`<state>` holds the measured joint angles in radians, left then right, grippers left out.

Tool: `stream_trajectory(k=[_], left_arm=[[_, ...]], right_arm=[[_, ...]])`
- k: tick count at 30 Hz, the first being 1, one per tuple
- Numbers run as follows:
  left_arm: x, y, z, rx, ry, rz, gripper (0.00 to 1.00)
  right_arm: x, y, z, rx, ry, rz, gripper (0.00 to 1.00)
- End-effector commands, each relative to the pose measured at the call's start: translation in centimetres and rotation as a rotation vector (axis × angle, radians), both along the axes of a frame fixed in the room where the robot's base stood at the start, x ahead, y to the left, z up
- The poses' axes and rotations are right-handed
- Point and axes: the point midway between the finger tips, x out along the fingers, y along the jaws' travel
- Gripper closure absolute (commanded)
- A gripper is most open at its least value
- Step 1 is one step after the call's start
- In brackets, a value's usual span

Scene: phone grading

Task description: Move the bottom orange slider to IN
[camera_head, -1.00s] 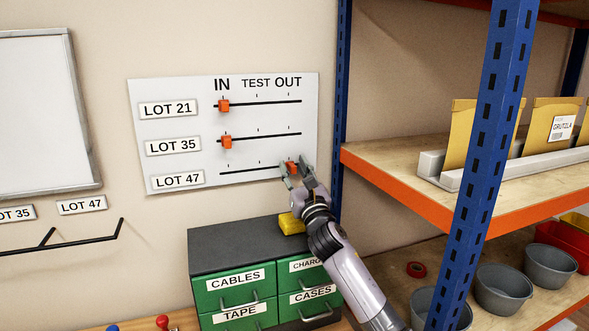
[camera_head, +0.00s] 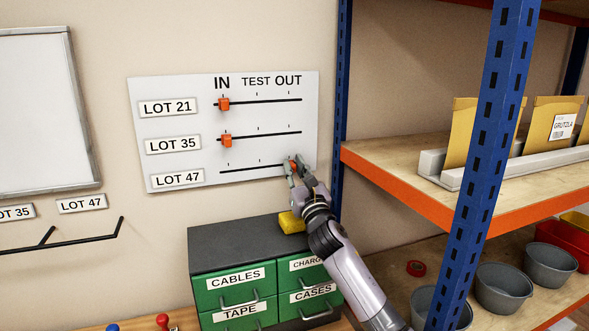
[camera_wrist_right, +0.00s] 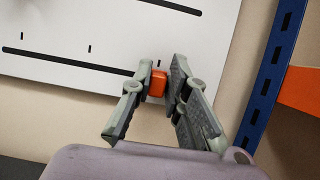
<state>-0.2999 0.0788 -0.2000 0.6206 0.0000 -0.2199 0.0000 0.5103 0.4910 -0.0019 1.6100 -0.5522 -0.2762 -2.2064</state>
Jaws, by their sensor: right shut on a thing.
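The bottom orange slider (camera_head: 292,165) is at the OUT end of the LOT 47 track (camera_head: 250,169) on the white wall board (camera_head: 145,104). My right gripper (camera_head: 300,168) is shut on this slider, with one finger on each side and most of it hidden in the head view. In the right wrist view the slider (camera_wrist_right: 158,83) shows between the fingertips of my gripper (camera_wrist_right: 157,86). The LOT 21 slider (camera_head: 224,104) and the LOT 35 slider (camera_head: 227,140) both sit at the IN end. My left gripper is not in view.
A blue shelf post (camera_head: 341,110) stands just right of the board. Below is a dark-topped green drawer unit (camera_head: 228,289) with a yellow object (camera_head: 291,223) on top. A whiteboard (camera_head: 45,110) hangs at left. The space in front of the track towards IN is clear.

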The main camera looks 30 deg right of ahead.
Motion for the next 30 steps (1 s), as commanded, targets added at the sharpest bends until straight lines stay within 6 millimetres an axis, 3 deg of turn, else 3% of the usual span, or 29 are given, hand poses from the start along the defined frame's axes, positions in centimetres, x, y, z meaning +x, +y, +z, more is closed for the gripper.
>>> stream_trajectory(k=[7,11,24,30], left_arm=[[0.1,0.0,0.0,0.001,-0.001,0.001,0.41],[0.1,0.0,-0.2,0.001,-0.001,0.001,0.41],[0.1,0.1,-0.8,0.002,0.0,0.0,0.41],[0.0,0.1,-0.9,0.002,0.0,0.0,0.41]], right_arm=[[0.1,0.4,-0.1,0.004,-0.001,0.003,1.0],[0.4,1.8,-0.1,0.005,-0.001,0.006,1.0],[2.8,11.8,-0.1,0.006,-0.001,0.007,1.0],[3.5,14.9,0.0,0.005,-0.001,0.006,1.0]])
